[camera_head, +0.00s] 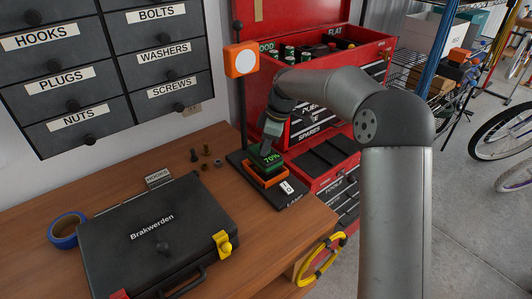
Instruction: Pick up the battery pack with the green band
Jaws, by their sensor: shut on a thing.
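A dark battery pack (264,161) with a green "70%" marking sits in or just over an orange-edged holder (270,179) on a black base at the right end of the wooden bench. My gripper (267,147) reaches down from above and is shut on the top of this pack. The fingers are small and partly hidden. I cannot tell whether the pack is lifted clear of the holder. A clear green band is hard to make out.
A black "Brakwerden" case (155,240) and blue tape (66,231) lie left on the bench. A post with an orange-and-white head (241,60) stands beside the holder. A red tool chest (372,50) is behind. Labelled drawers (110,60) hang on the wall.

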